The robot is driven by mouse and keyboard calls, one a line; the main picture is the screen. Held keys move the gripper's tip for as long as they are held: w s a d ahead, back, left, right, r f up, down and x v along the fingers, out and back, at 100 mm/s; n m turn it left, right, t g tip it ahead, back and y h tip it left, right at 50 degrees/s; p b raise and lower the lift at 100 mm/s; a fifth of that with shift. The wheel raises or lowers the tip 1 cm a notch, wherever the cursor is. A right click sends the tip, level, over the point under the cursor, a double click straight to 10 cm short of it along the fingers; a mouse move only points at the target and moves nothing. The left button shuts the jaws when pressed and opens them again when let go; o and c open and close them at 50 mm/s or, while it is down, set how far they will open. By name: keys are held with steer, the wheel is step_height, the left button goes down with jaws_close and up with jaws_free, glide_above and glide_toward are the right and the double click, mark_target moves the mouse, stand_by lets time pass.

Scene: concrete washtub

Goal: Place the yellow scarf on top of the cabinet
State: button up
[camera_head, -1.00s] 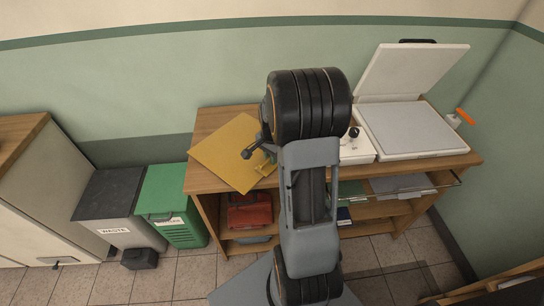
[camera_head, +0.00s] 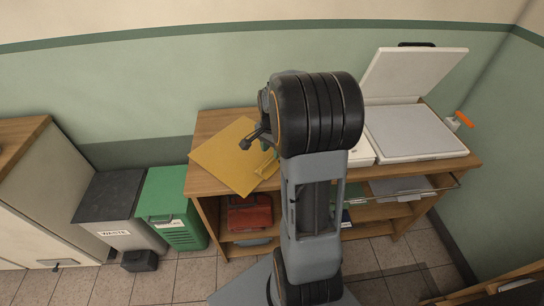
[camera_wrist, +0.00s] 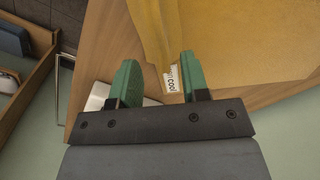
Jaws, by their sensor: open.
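The yellow scarf (camera_head: 228,155) lies flat on the left end of a wooden shelf unit's top in the head view, its near corner over the front edge. A cabinet (camera_head: 60,190) with a wooden top (camera_head: 22,130) stands at the far left, partly cut off. My gripper shows green fingers in the wrist view (camera_wrist: 158,78), apart and with nothing held between them. A fold of the scarf (camera_wrist: 240,45) and a small white label (camera_wrist: 172,78) lie by the right finger; contact cannot be told. In the head view my arm hides most of the gripper.
A grey waste bin (camera_head: 118,205) and a green bin (camera_head: 172,200) stand between cabinet and wooden shelf unit (camera_head: 215,122). A white device with a raised lid (camera_head: 412,130) sits on the unit's right. A red item (camera_head: 250,212) lies on a lower shelf.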

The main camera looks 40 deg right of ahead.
step_height(320, 180, up, 6)
steer(key=s+a+r+n+t, duration=0.1)
steer(key=s+a+n, duration=0.4)
steer(key=a+n, duration=0.2)
steer(key=s+a+r+n+t, duration=0.1)
steer(key=s+a+n, duration=0.4)
steer(key=a, duration=0.5)
steer(key=n+t, duration=0.1)
steer(key=n, duration=0.1)
steer(key=shift+s+a+r+n, duration=0.15)
steer(key=shift+s+a+n, duration=0.25)
steer(key=shift+t, duration=0.3)
step_height(320, 180, up, 6)
steer(key=p, duration=0.5)
